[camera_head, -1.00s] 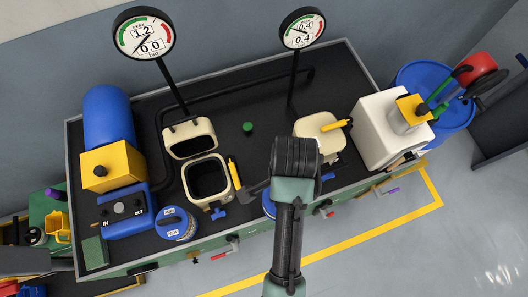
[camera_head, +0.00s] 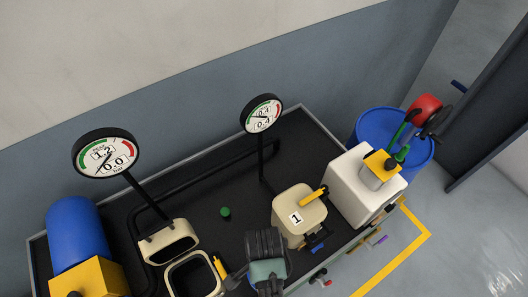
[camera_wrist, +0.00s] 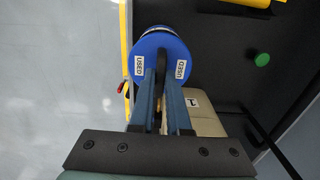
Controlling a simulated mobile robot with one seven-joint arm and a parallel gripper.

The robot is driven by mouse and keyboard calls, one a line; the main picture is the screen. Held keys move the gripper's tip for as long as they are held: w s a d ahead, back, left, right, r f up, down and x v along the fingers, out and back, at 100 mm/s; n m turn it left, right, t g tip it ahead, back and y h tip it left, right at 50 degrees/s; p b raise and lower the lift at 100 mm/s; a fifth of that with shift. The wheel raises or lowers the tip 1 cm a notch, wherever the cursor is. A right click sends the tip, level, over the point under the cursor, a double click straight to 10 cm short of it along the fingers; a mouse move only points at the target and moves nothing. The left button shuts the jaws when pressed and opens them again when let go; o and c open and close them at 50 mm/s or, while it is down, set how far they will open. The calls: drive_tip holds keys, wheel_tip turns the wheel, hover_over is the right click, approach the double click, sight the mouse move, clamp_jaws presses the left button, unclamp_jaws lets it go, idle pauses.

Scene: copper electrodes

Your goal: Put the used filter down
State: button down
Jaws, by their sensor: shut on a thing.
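The used filter (camera_wrist: 148,42) is a blue round body with white "USED" labels in the wrist view. My gripper (camera_wrist: 164,88) is shut on it, with one finger on each side of a part at its middle. The filter hangs clear of the floor near the bench edge. In the head view my wrist (camera_head: 266,262) is at the bottom centre, and the filter is hidden or out of frame there.
The black bench top (camera_head: 215,183) carries an open cream housing (camera_head: 192,277), a closed cream housing marked 1 (camera_head: 299,216), a small green cap (camera_head: 225,212) and a white box (camera_head: 357,185). Two gauges stand on posts. A blue drum (camera_head: 382,135) is at right.

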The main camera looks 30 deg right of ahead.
drive_tip(key=shift+f, duration=0.55)
drive_tip(key=shift+f, duration=0.2)
drive_tip(key=c, duration=0.9)
unclamp_jaws()
drive_tip(key=shift+r, duration=0.1)
wheel_tip(320, 180, up, 12)
drive_tip(key=shift+r+b, duration=0.15)
drive_tip(key=shift+b, duration=0.3)
